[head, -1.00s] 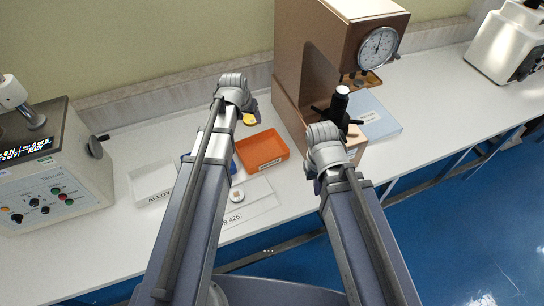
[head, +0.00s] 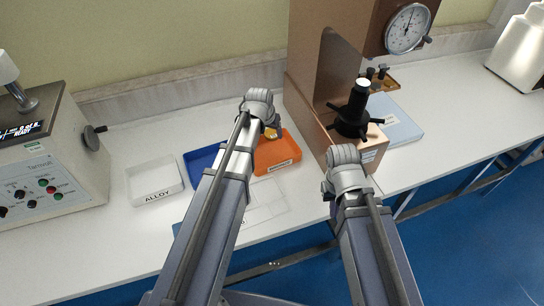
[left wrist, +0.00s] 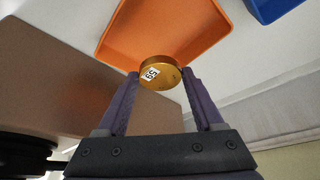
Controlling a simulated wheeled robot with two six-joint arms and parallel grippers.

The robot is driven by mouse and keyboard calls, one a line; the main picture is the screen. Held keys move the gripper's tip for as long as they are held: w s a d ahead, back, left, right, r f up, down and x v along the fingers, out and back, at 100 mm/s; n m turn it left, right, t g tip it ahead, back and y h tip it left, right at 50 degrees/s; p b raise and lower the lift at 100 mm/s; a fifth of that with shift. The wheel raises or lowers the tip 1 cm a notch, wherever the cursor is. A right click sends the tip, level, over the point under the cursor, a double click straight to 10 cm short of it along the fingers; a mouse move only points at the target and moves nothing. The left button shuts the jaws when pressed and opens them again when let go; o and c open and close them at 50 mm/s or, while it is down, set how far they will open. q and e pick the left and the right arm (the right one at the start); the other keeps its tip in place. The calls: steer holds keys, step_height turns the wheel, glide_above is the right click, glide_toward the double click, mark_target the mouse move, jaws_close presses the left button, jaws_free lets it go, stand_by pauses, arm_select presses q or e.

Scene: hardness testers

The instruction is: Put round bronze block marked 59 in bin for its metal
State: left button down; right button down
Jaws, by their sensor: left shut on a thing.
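The round bronze block (left wrist: 160,72), a golden disc with a white label reading 59, is between the fingers of my left gripper (left wrist: 160,76). The gripper is shut on it. In the left wrist view the block overlaps the near rim of the orange bin (left wrist: 160,30); its height over the bin is hard to tell. In the head view the orange bin (head: 277,152) stands left of the brown tester, and a bit of the block (head: 270,132) shows at its back left. The orange bin's label is too small to read. My right gripper's jaws are hidden behind its wrist.
A blue bin (head: 203,165) and a white bin marked ALLOY (head: 154,182) stand left of the orange bin. The brown tester (head: 318,80) with a black spoked handle rises close on the right. A pale card (head: 262,205) lies in front.

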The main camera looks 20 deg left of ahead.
arm_select(q)
steer(key=b, duration=0.6)
glide_above(272, 154)
steer(key=s, duration=0.2)
steer(key=shift+w+a+f, duration=0.1)
steer(key=shift+w+f, duration=0.05)
steer(key=shift+f, duration=1.45)
steer(key=shift+w+f, duration=0.1)
steer(key=shift+f, duration=1.5)
steer(key=shift+f+b, duration=0.1)
steer(key=shift+b, duration=0.25)
step_height(272, 154, down, 3)
steer(key=b, duration=0.3)
steer(key=shift+f, duration=0.2)
steer(key=shift+f+b, duration=0.25)
steer(key=shift+b, duration=0.15)
jaws_free()
steer(key=shift+r, duration=0.1)
